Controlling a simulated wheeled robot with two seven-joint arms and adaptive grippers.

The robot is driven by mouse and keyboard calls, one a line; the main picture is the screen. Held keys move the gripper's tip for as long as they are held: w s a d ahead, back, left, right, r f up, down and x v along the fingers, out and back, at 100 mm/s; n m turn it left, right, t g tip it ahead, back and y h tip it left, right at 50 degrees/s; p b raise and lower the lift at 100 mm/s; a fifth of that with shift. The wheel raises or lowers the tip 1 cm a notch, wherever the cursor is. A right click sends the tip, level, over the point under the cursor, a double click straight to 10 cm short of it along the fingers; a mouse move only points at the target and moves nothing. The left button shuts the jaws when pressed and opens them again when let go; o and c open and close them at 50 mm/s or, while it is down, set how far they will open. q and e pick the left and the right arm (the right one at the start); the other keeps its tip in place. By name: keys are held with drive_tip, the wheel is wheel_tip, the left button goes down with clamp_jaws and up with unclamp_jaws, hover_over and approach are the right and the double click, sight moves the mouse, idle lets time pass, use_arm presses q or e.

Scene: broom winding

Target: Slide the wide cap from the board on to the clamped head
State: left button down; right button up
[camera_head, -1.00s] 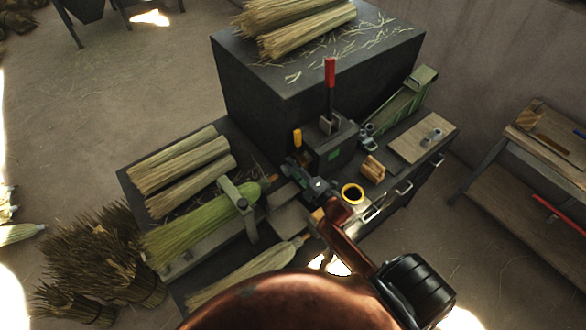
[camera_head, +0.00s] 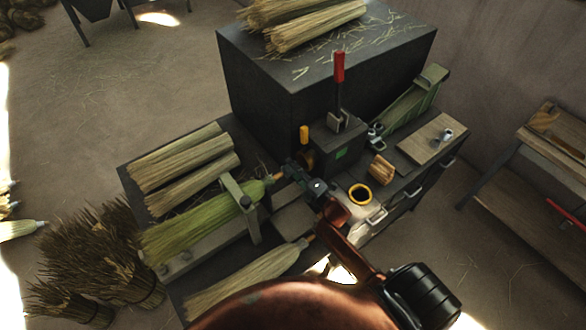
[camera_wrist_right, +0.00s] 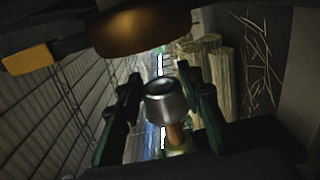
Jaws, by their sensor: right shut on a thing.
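The clamped head (camera_head: 205,225) is a green broom head lying on the bench, held by a grey clamp (camera_head: 238,198). Its narrow end points up and right, towards my right gripper (camera_head: 288,172). In the right wrist view the gripper (camera_wrist_right: 162,82) is shut on the wide cap (camera_wrist_right: 167,97), a grey metal ring with its opening facing the camera. A wooden stub (camera_wrist_right: 175,134) shows just beyond the cap, roughly in line with it. I cannot tell whether the cap is around the stub. In the head view the cap is hidden by the gripper. My left gripper is not in view.
Straw bundles (camera_head: 180,160) and another broom (camera_head: 250,280) flank the head.

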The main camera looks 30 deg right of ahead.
sight(277, 179)
drive_tip(key=shift+a, duration=0.3)
drive_tip(key=shift+a+p, duration=0.3)
drive_tip(key=shift+a, duration=0.15)
drive_tip(key=shift+s+a+p, duration=0.15)
drive_tip(key=shift+a, duration=1.4)
drive_tip(key=shift+s+a+p, duration=0.15)
drive_tip(key=shift+a, duration=1.4)
drive_tip(key=o, duration=0.9)
drive_tip(key=shift+s, duration=0.1)
drive_tip(key=s, duration=0.4)
drive_tip(key=s+d, duration=0.1)
drive_tip(key=s, duration=0.6)
drive_tip(key=shift+s+d, duration=0.2)
drive_tip(key=shift+s, duration=0.15)
